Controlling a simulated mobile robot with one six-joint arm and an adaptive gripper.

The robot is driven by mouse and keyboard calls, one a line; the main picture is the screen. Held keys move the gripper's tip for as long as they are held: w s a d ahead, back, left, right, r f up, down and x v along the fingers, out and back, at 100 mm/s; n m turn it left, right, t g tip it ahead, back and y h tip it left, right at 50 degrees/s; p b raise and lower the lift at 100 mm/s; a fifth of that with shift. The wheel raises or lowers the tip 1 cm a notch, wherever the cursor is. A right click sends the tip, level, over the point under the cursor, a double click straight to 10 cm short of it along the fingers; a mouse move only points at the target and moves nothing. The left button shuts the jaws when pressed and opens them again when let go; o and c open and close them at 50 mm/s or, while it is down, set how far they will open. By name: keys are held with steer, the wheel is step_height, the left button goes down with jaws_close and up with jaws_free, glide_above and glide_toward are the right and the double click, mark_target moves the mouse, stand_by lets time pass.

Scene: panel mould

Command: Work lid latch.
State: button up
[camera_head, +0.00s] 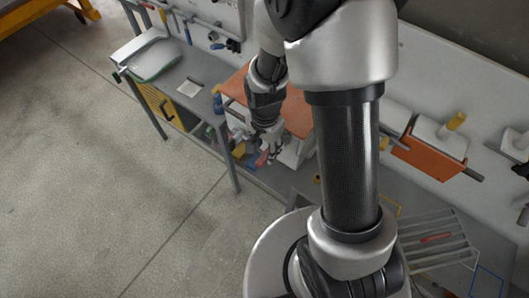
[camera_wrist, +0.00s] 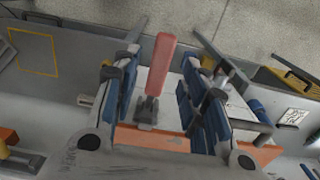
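The lid latch has a red lever handle (camera_wrist: 160,65) on a dark grey hinge bracket (camera_wrist: 147,110), seen in the wrist view. It is fixed to the front of a box with an orange lid (camera_wrist: 152,138). The lid (camera_head: 298,117) looks shut in the head view. My gripper (camera_wrist: 166,75) is open, with its blue-padded fingers on either side of the red handle and a gap on both sides. In the head view my gripper (camera_head: 266,150) is at the box front, by the red handle (camera_head: 262,160), which is partly hidden.
The box stands on a grey workbench (camera_head: 205,68) against a wall. An orange block (camera_head: 430,155) and a slatted rack (camera_head: 440,240) are to the right. Open floor lies in front.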

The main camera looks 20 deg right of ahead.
mark_target(265, 156)
steer(key=shift+f, duration=1.6)
jaws_close()
